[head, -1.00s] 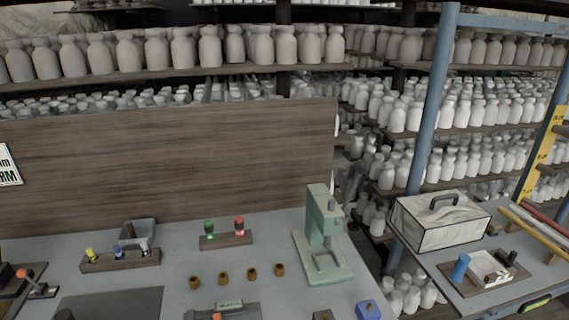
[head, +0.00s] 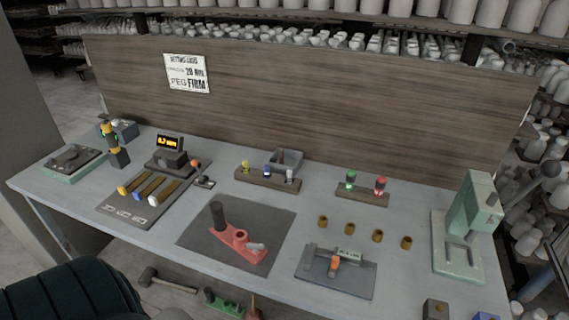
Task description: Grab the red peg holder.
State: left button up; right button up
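A red holder (head: 232,246) lies on a dark square mat (head: 196,238) near the front middle of the table in the head view. It has a tall dark peg (head: 217,216) upright at its left end, a ring-shaped hole near the middle and a light grey piece at its right end. Neither of my grippers shows in the head view.
A wooden rack (head: 352,193) with a green and a red piece stands behind several brown bushings (head: 377,235). A grey fixture (head: 336,271) lies right of the mat, and a pale green press (head: 470,225) stands far right. A dark chair (head: 70,292) is at front left.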

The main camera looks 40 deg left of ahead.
aim_at(237, 239)
jog(key=u, duration=1.55)
